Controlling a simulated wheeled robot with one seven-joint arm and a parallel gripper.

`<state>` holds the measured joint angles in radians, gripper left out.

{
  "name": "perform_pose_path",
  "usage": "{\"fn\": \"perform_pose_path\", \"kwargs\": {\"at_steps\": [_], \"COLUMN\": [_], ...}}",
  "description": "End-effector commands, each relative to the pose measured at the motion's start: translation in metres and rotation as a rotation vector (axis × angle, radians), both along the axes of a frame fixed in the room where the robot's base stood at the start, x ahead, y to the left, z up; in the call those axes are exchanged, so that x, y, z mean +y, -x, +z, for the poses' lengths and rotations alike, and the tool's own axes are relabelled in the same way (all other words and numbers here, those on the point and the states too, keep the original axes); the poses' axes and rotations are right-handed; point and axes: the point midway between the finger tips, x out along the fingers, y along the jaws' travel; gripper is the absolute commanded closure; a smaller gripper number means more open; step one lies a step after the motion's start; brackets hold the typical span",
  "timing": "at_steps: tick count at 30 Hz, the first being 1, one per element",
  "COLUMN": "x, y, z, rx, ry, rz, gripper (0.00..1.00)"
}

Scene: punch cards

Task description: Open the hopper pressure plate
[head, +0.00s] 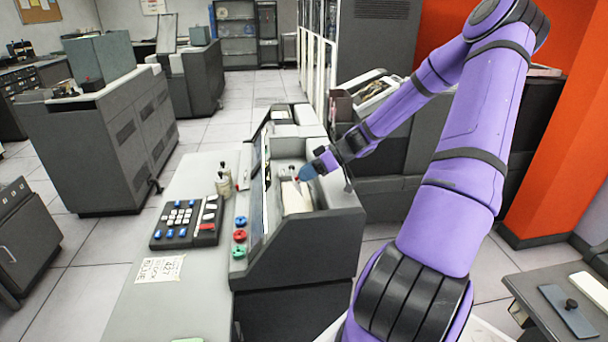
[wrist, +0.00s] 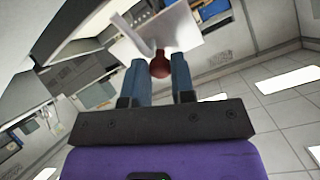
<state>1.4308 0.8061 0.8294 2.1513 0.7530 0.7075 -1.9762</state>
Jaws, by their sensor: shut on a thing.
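The hopper (head: 283,232) is the open bay in the dark grey card machine, with a pale block of cards (head: 297,198) inside. My gripper (head: 307,172) reaches down into it from the right, blue fingertips over the bay. In the wrist view, a dark red knob (wrist: 160,69) sits between the two blue fingers, and my gripper is shut on it. The knob adjoins a pale grey plate (wrist: 190,36) just beyond the fingertips, which looks like the pressure plate. In the head view the plate is mostly hidden behind the fingers, so its exact angle cannot be told.
A button panel (head: 187,222) and red, blue and green knobs (head: 240,236) are left of the hopper. Another grey machine (head: 108,140) stands back left. Tiled floor (head: 210,128) is clear between them.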

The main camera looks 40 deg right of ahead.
Motion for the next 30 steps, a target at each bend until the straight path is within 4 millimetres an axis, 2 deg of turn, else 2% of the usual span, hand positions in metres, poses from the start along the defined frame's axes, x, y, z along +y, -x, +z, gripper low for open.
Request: {"fn": "perform_pose_path", "kwargs": {"at_steps": [19, 20, 22, 23, 30], "x": [-0.0011, -0.0011, -0.0011, -0.0013, -0.0021], "y": [0.0037, 0.0037, 0.0036, 0.0034, 0.0026], "z": [-0.0013, -0.0013, -0.0013, -0.0011, -0.0003], "rx": [-0.022, -0.022, -0.022, -0.022, -0.025], "ry": [-0.044, -0.044, -0.044, -0.043, -0.041], "rz": [0.002, 0.002, 0.002, 0.001, 0.000], "gripper": [1.00, 0.72, 0.56, 0.52, 0.52]}}
